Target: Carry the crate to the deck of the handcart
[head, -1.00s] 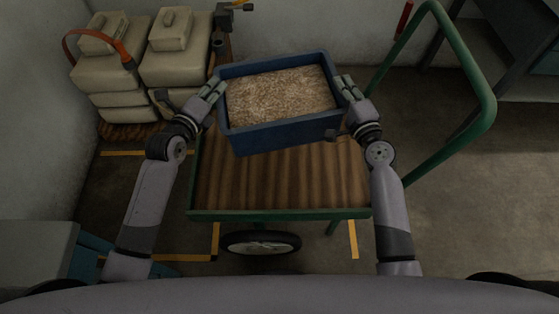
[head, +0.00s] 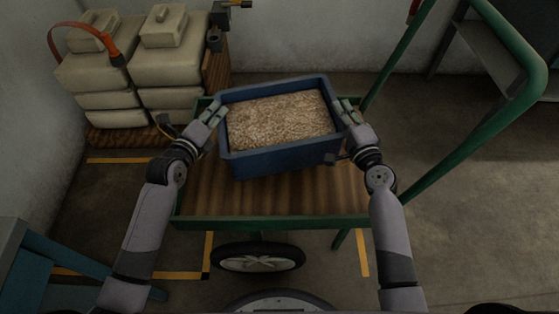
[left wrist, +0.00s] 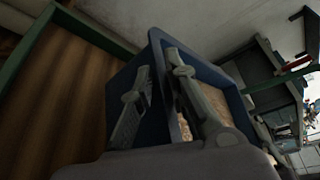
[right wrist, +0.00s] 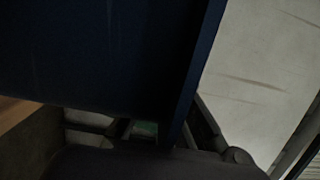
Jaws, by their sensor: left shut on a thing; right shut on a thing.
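The blue crate (head: 285,160), filled with pale grainy material, is over the wooden deck (head: 230,202) of the green-framed handcart in the head view. My left gripper (head: 216,108) is shut on its left wall, and my right gripper (head: 346,112) is shut on its right wall. The left wrist view shows the fingers on either side of the crate wall (left wrist: 158,80), with the deck (left wrist: 55,90) beside it. In the right wrist view the crate's dark side (right wrist: 100,50) fills much of the picture. I cannot tell whether the crate's underside touches the deck.
The cart's green handle (head: 470,140) rises at the right, and a wheel (head: 258,257) shows at the near side. Stacked beige containers (head: 110,85) stand on a pallet at the back left. A blue-green stand (head: 30,265) is at the lower left. Floor at the right is clear.

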